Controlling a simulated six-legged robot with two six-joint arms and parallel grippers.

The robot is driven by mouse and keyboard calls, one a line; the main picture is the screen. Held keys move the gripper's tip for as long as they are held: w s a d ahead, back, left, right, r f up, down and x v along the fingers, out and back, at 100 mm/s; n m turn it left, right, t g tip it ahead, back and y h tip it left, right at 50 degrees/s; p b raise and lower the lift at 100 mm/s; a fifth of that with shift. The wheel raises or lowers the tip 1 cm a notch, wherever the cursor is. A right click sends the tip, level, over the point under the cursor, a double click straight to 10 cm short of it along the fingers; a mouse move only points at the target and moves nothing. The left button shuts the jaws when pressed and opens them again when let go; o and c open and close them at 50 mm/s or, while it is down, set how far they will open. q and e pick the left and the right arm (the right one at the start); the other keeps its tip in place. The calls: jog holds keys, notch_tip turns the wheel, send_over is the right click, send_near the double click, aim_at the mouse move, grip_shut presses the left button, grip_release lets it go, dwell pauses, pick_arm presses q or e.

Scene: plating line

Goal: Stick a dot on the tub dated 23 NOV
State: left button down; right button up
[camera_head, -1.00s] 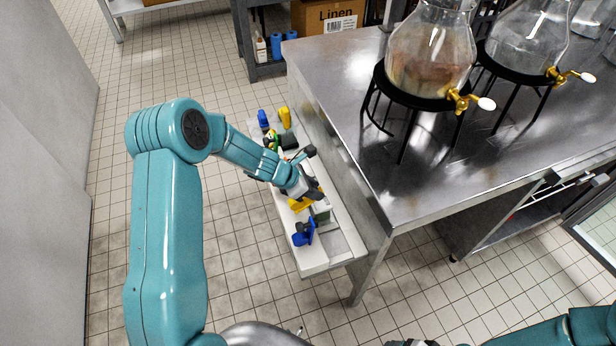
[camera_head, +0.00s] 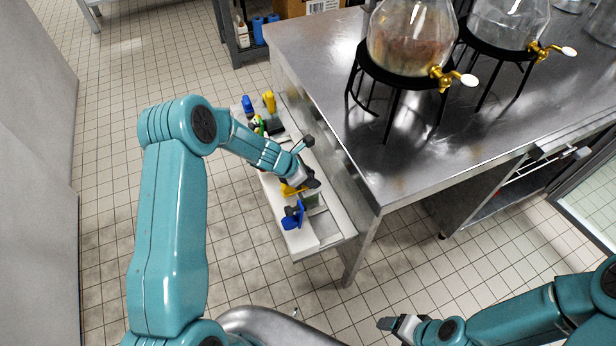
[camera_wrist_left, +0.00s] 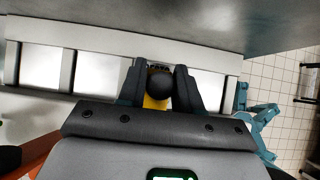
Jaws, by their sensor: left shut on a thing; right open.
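My left gripper (camera_head: 306,180) is over a white tray (camera_head: 325,228) fixed along the side of the steel table. In the left wrist view my left gripper (camera_wrist_left: 160,88) is shut on a yellow tool with a round black knob (camera_wrist_left: 160,86). The yellow of this tool also shows below the gripper in the head view (camera_head: 291,190). It is too small to tell whether the tool rests in the tray. My right gripper (camera_head: 384,324) is open and empty above the floor at the lower right. I see no tub, date label or dot.
A blue tool (camera_head: 292,218) lies in the tray nearer me; another blue tool (camera_head: 247,104) and a yellow one (camera_head: 269,101) are at its far end. Two glass dispensers (camera_head: 410,40) with brass taps stand on the steel table (camera_head: 310,60). Tiled floor (camera_head: 100,200) is clear at left.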

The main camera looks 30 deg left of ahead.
pick_arm(q)
jog(key=shift+w+d+r, duration=0.1)
jog(key=shift+w+d, duration=0.05)
jog(key=shift+d, duration=0.05)
dwell(0.3)
jog(key=c, duration=0.9)
grip_release()
jog(key=shift+w+f, duration=0.15)
jog(key=shift+f, duration=0.05)
jog(key=shift+s+a+r, duration=0.2)
jog(key=shift+s+r, duration=0.05)
jog(key=p+v, duration=0.2)
jog(key=v, duration=1.3)
jog(key=shift+a+r, duration=0.1)
jog(key=shift+r, duration=0.25)
jog(key=shift+s, duration=0.1)
